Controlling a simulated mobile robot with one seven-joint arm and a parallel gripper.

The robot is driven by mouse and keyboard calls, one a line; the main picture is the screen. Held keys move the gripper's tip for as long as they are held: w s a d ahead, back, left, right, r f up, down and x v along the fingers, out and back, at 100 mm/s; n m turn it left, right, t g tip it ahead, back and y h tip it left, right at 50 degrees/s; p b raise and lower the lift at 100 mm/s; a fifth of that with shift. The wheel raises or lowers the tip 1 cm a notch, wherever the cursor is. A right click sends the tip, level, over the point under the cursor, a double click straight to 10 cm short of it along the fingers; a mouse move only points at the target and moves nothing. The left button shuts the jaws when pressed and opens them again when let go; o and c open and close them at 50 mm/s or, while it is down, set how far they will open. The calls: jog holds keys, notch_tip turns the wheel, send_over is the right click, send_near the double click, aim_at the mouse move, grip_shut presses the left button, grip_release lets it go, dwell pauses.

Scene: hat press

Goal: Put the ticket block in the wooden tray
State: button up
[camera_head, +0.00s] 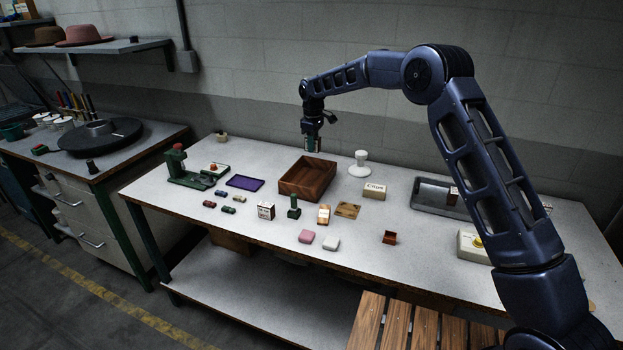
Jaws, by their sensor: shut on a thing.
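My gripper (312,146) is at the end of my arm, pointing down above the back right part of the wooden tray. It is shut on a small block, taken to be the ticket block (312,144); the fingers hide most of it and its markings cannot be read. The wooden tray (291,190) is a brown open box near the middle of the table. Its visible inside looks empty. The held block is above the tray's rim, apart from it.
A white stand (360,164) and a labelled box (374,192) are right of the tray. A purple tray (245,183) and green press (178,163) are left. Small blocks, a green stamp (294,207) and a white labelled block (265,211) stand in front.

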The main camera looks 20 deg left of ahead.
notch_tip(320, 180, down, 17)
jog(key=shift+f, duration=0.1)
dwell(0.5)
jog(key=shift+f, duration=0.1)
jog(key=o, duration=1)
notch_tip(320, 180, up, 12)
jog(key=shift+r, duration=0.15)
